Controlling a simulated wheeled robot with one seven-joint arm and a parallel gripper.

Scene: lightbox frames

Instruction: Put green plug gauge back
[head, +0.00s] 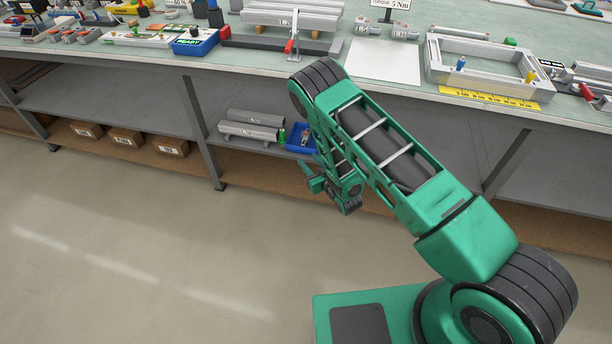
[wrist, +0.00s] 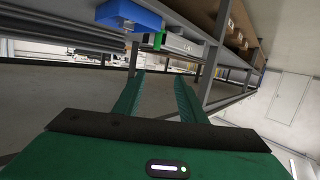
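A small green upright piece (head: 282,135), which may be the green plug gauge, is on the lower shelf between a grey bar and a blue bin (head: 297,143). It is too small to identify surely. A green piece (wrist: 158,40) also shows beside the blue bin (wrist: 130,14) in the wrist view, beyond my fingertips. My gripper (wrist: 158,76) is open, with nothing between its two green fingers. In the head view my gripper (head: 306,170) is low in front of the shelf, apart from the green piece and partly hidden by my arm.
Grey bars (head: 252,125) lie left of the green piece on the shelf. Brown boxes (head: 124,138) stand on the bottom level at left. The bench top (head: 385,62) above is crowded with fixtures and overhangs the shelf. A leg (head: 203,133) stands left of the bars. The floor is clear.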

